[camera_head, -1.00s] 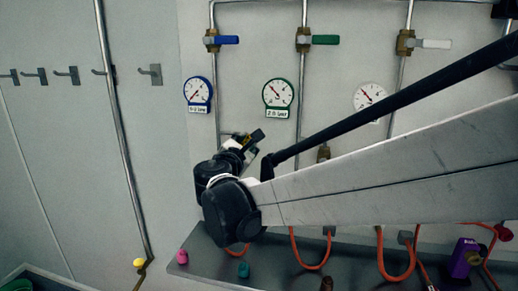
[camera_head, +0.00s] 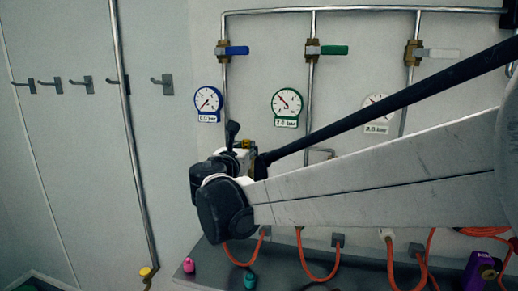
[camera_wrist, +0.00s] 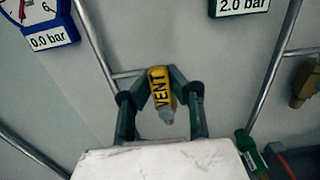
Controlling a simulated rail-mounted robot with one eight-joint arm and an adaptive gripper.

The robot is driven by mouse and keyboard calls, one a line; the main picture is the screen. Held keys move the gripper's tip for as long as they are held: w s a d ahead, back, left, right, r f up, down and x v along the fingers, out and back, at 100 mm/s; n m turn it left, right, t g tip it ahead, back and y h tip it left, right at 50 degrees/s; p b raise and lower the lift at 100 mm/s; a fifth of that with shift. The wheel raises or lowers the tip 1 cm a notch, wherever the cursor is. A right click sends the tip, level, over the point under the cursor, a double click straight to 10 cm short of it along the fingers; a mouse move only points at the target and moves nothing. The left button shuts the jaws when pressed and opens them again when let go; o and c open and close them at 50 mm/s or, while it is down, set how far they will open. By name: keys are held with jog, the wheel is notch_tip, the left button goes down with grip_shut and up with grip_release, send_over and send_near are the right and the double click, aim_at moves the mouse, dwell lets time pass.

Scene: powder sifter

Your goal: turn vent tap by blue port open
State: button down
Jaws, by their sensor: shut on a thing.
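The vent tap's handle (camera_wrist: 161,88) carries a yellow VENT label and sits in the middle of the wrist view, on a thin pipe by the wall. My gripper (camera_wrist: 163,72) is shut on it, with one dark finger on each side. In the head view a bit of yellow (camera_head: 247,144) shows at my gripper (camera_head: 240,145), below the blue-rimmed gauge (camera_head: 208,103). That gauge also shows in the wrist view (camera_wrist: 38,22), with a 0.0 bar label. My wrist hides most of the tap's body and the pipe below it in the head view.
Blue (camera_head: 237,50), green (camera_head: 334,50) and white (camera_head: 438,55) valve handles are on the pipes above. A green-rimmed gauge (camera_head: 286,107) hangs to the right. Orange hoses (camera_head: 318,268) loop over the grey bench below. Pink (camera_head: 188,265) and teal (camera_head: 250,281) pieces lie near its left end.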

dwell(0.3)
jog(key=c, duration=1.6)
grip_release()
jog(key=shift+v, duration=3.8)
